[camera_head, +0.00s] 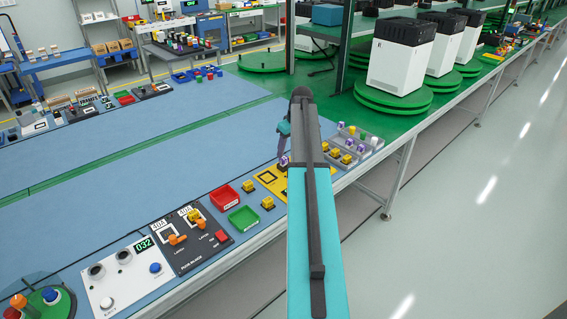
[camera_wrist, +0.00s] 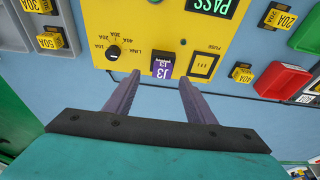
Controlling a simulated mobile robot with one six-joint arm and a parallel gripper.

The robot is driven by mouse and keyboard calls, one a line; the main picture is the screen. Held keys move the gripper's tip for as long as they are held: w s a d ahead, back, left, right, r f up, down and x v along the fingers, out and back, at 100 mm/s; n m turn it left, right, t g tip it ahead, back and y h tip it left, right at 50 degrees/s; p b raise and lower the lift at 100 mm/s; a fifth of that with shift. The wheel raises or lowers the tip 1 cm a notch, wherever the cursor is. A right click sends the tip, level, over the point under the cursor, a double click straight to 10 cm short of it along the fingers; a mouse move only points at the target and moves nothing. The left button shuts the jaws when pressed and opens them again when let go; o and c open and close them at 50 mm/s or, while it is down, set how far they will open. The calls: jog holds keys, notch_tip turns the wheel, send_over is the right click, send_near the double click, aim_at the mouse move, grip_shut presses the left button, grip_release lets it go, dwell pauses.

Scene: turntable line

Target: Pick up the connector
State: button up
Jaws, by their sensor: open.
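The connector (camera_wrist: 162,65) is a small purple block with a white J3 label. It sits at the edge of a yellow test panel (camera_wrist: 130,20), between a black knob and a fuse slot; whether it is plugged in I cannot tell. My gripper (camera_wrist: 161,80) is open, its two purple fingers pointing at the connector, one to each side of it in the picture. The fingers look empty. In the head view my gripper (camera_head: 282,154) is over the yellow panel (camera_head: 268,178), partly hidden by my arm, with a purple patch at its tips.
Yellow fuse blocks (camera_wrist: 241,74) lie near the panel. A red bin (camera_head: 225,196) and a green bin (camera_head: 243,219) stand to its left in the head view. A grey rack (camera_head: 372,142) with purple and yellow parts is at the right.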

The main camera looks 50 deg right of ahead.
aim_at(285, 158)
jog(key=shift+f, duration=0.1)
jog(key=shift+a+p+x, duration=0.2)
jog(key=shift+p+x, duration=0.35)
jog(key=shift+x, duration=1.95)
jog(key=c, duration=1.2)
